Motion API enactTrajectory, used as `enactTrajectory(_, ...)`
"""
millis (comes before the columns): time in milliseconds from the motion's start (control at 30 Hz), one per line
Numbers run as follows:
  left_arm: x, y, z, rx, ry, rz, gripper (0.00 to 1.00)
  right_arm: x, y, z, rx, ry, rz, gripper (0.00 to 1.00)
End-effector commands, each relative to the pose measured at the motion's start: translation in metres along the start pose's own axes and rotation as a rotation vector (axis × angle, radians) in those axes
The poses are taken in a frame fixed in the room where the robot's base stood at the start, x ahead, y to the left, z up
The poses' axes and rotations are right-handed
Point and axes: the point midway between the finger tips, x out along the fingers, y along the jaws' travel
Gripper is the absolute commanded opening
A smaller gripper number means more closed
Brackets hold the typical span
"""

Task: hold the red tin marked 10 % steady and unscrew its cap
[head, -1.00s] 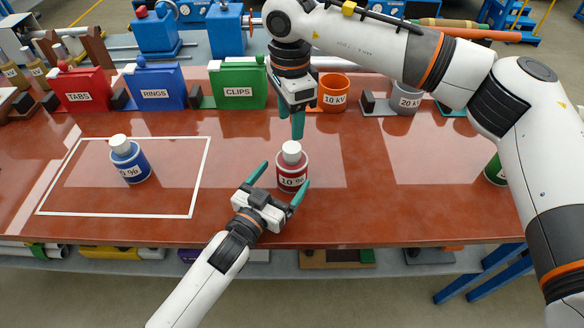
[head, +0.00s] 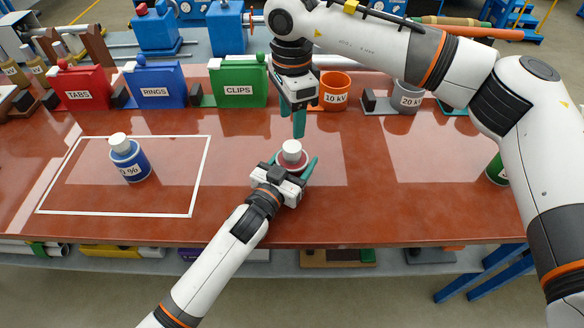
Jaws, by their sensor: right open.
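The red tin (head: 291,165) marked 10 % earlier in view stands upright on the red-brown table, its white cap (head: 291,150) on top. My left gripper (head: 293,163) is low at the tin, with one teal finger on each side of it. The gripper body hides the tin's lower front and its label. I cannot tell whether the fingers press on the tin or stand just clear. My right gripper (head: 299,124) points down from above, open and empty, its fingertips a little above and behind the cap.
A blue tin (head: 129,160) with a white cap stands inside a white outlined rectangle (head: 122,214) on the left. Behind stand red TABS, blue RINGS and green CLIPS bins (head: 239,84), and an orange 10 kV cup (head: 335,91). A green tin (head: 497,170) is partly behind my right arm.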

Motion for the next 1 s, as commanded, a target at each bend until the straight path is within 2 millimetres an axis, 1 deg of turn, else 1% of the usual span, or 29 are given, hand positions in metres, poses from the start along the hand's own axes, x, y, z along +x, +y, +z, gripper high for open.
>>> enactTrajectory(33, -0.0001, 0.0, -0.0002, 0.0, 0.0, 0.0, 0.45, 0.0, 0.0, 0.0001, 0.0, 0.0, 0.0, 0.53)
enactTrajectory(67, -0.0001, 0.0, -0.0001, 0.0, 0.0, 0.0, 0.41, 0.0, 0.0, 0.0001, 0.0, 0.0, 0.0, 0.53)
enactTrajectory(300, -0.0002, 0.0, -0.0004, 0.0, 0.001, 0.0, 0.01, 0.0001, 0.0, 0.0001, 0.021, 0.0, 0.0, 0.53)
enactTrajectory(367, -0.0002, 0.0, -0.0005, 0.0, 0.001, 0.0, 0.0, 0.0001, 0.0, 0.0, 0.064, 0.0, 0.0, 0.53)
enactTrajectory(433, -0.0002, 0.0, -0.0005, 0.0, 0.001, 0.0, 0.0, 0.0002, 0.0, 0.0, 0.15, 0.0, 0.0, 0.53)
enactTrajectory(567, -0.0002, 0.0, -0.0006, 0.0, 0.001, 0.0, 0.0, 0.0004, -0.0001, 0.0, 0.404, -0.001, -0.001, 0.53)
enactTrajectory(1000, -0.0003, 0.0, -0.001, 0.0, 0.002, 0.0, 0.0, 0.0003, 0.0001, -0.0002, 1.48, 0.0, 0.0, 0.53)
